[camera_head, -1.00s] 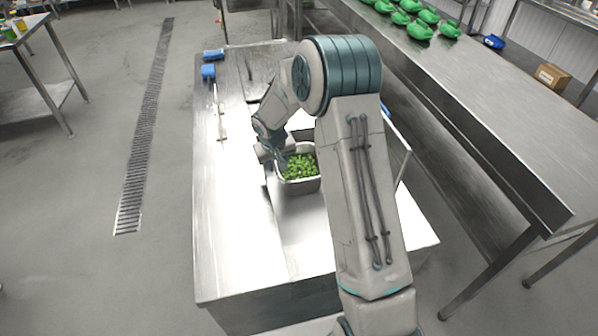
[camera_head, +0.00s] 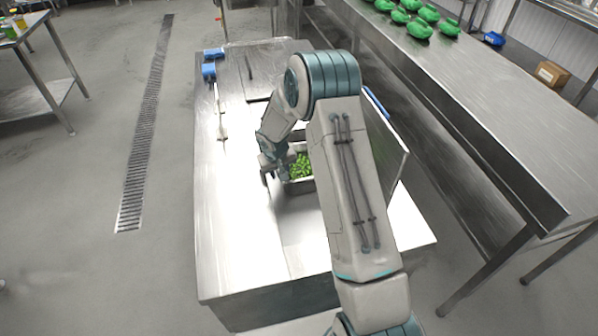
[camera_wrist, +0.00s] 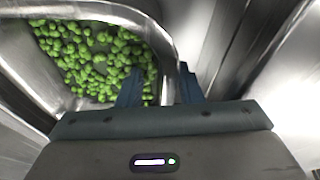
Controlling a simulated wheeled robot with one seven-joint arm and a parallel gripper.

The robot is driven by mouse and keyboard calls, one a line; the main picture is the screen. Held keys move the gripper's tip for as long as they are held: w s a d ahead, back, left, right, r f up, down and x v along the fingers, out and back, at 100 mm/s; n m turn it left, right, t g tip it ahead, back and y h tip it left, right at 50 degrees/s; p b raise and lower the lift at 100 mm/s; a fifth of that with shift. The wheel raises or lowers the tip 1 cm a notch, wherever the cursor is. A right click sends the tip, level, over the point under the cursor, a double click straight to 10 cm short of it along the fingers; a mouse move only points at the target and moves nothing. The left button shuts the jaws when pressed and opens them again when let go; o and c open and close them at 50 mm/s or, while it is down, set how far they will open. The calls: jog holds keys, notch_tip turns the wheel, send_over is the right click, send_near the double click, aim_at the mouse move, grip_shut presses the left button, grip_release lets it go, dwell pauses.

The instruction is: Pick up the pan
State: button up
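The pan (camera_head: 301,186) is a rectangular metal container filled with green vegetable pieces (camera_head: 299,166), set in the worktop. My arm hides its right part in the head view. In the wrist view the pan's rim (camera_wrist: 166,62) curves around the green pieces (camera_wrist: 100,58). My gripper (camera_wrist: 163,80) is at this rim, with one finger on the inner side over the pieces and the other outside. The fingers are apart, with the rim between them and a small gap showing beside it. In the head view my gripper (camera_head: 275,178) is at the pan's left side.
The pan's metal worktop (camera_head: 235,235) has bare room at left and front. Blue items (camera_head: 210,62) lie at its far left corner. A raised panel (camera_head: 388,150) stands on the right. A long metal counter (camera_head: 480,110) with green objects (camera_head: 419,29) runs along the right.

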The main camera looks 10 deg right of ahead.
jog(key=shift+f, duration=0.15)
jog(key=shift+c, duration=0.3)
grip_shut()
dwell(1.1)
jog(key=shift+r, duration=0.2)
